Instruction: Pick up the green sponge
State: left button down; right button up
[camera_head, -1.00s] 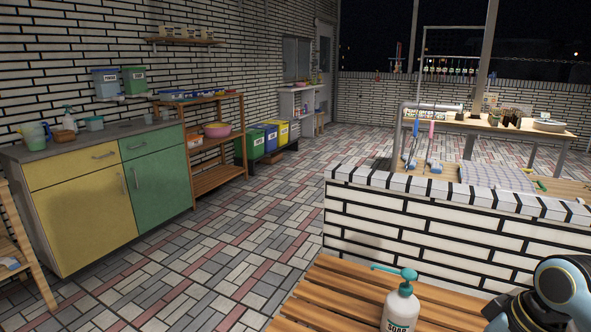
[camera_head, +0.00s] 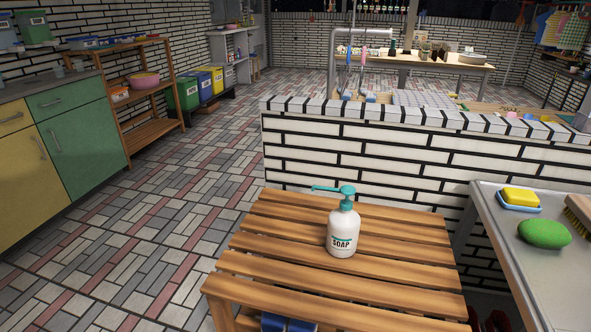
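The green sponge (camera_head: 544,234) is a rounded green oval lying on the grey metal counter (camera_head: 540,285) at the right edge of the head view. A yellow sponge (camera_head: 521,196) in a blue dish sits just behind it. A wooden brush (camera_head: 580,212), cut off by the frame edge, lies to its right. Neither of my grippers shows in the current view, so their distance from the sponge cannot be seen.
A slatted wooden bench (camera_head: 270,262) with a white soap pump bottle (camera_head: 343,232) stands in front, left of the counter. A low white brick wall (camera_head: 385,160) runs behind both. Open tiled floor (camera_head: 150,240) lies to the left, before the green and yellow cabinet (camera_head: 85,125).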

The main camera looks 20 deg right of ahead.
aim_at(544, 234)
jog(key=z, duration=2)
